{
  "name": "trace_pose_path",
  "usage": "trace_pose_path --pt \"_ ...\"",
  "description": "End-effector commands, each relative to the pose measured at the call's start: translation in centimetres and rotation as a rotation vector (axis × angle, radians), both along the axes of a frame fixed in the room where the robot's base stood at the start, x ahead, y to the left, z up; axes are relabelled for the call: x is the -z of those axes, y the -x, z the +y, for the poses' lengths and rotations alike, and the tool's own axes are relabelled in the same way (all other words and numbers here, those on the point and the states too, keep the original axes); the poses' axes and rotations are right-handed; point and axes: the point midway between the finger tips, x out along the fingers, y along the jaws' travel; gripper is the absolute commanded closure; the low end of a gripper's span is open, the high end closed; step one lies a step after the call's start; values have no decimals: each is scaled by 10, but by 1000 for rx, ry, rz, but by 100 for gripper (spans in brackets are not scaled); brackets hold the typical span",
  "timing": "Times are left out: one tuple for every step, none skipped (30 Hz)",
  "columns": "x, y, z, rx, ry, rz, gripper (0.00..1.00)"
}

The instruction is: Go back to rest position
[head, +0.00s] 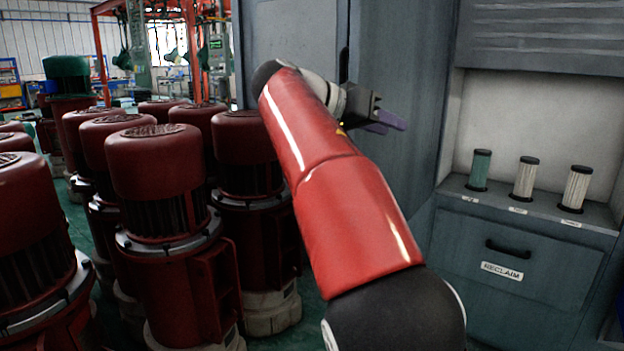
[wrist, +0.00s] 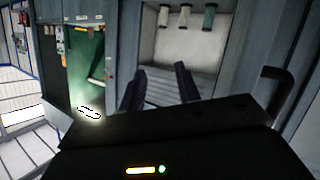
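My gripper (head: 388,121) is raised in front of the grey cabinet in the head view, at the end of my red arm, and points right. In the wrist view my gripper (wrist: 160,76) shows two dark fingers spread apart with nothing between them. A green cylinder (head: 479,169) and two white ones, a middle one (head: 525,178) and a right one (head: 575,188), stand upright on the cabinet's ledge. They also show at the top of the wrist view, well beyond the fingertips.
The grey cabinet (head: 397,75) stands close behind my gripper. A drawer (head: 512,262) labelled RECLAIM sits shut below the ledge. Several red motor units (head: 160,180) crowd the floor at left. Open air surrounds my fingers.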

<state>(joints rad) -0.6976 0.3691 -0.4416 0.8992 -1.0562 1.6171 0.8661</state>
Motion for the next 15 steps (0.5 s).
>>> trace_pose_path --pt "10 4 -20 -21 -38 55 67" --pt "17 7 -30 -41 -62 89 67" --pt "28 12 -43 -74 -98 139 67" --pt "37 17 -53 -101 -128 177 67" --pt "47 24 -62 -132 -161 216 67" --pt "62 34 -72 -178 -206 266 67" --pt "73 43 -79 -215 -241 300 67" --pt "85 53 -84 -254 -274 331 67" --pt "100 67 -88 -304 -316 370 67" --pt "112 78 -90 -344 -346 394 67" --pt "123 90 -91 -383 -376 415 67" --pt "138 107 -91 -434 -413 439 67" --pt "150 120 -89 -472 -440 454 67" --pt "161 133 -87 -509 -466 466 67" --pt "176 151 -83 -558 -497 477 67"
